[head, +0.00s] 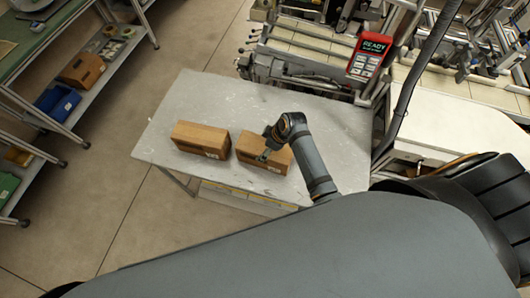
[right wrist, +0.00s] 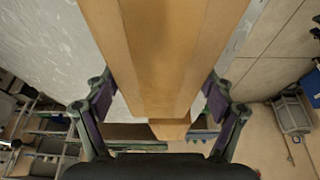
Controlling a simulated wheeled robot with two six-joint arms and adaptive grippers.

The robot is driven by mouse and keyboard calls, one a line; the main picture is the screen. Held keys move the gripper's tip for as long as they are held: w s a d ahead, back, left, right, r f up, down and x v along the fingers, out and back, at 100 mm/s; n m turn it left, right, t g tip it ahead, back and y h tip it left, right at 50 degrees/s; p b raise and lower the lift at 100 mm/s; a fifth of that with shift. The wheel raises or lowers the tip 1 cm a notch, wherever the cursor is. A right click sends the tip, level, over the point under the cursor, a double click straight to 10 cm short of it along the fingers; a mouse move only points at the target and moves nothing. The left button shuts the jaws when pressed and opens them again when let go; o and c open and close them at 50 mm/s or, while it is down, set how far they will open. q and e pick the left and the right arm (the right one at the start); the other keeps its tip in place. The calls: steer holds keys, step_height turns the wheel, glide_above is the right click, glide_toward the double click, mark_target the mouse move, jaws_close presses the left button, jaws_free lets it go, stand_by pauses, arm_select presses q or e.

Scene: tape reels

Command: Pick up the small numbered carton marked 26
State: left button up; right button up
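Two brown cardboard cartons stand on a pale grey table: the left carton (head: 201,139) and the right carton (head: 247,146). Each has a small label low on its front side, too small to read, so I cannot tell which is marked 26. My right gripper (head: 264,155) is at the right carton, covering part of it. In the right wrist view, a carton (right wrist: 165,50) fills the upper middle, between the two fingers of my right gripper (right wrist: 160,85). The fingertips meet its edges in the picture; I cannot tell whether they press on it. My left gripper is not in view.
The grey table (head: 190,95) is bare around the cartons. A shelf at the left holds a blue bin (head: 57,102) and a brown box (head: 82,70). Open floor lies between shelf and table.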

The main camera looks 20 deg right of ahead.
steer(key=c, duration=1)
steer(key=shift+w, duration=0.1)
steer(key=shift+r, duration=0.1)
steer(key=shift+r+b, duration=0.3)
steer(key=shift+b, duration=0.05)
step_height(320, 180, up, 2)
steer(key=shift+d+r+b, duration=0.1)
steer(key=shift+r+b, duration=0.1)
steer(key=shift+b, duration=0.55)
steer(key=s+r, duration=0.1)
steer(key=s+d+r, duration=0.1)
steer(key=r, duration=0.1)
steer(key=s+r+b, duration=0.1)
steer(key=shift+s+d+r, duration=0.15)
steer(key=shift+s+d, duration=0.1)
steer(key=shift+d, duration=0.15)
steer(key=s+d+r, duration=0.4)
steer(key=s+r, duration=0.1)
steer(key=s, duration=0.4)
steer(key=shift+d+r, duration=0.3)
steer(key=shift+d, duration=0.05)
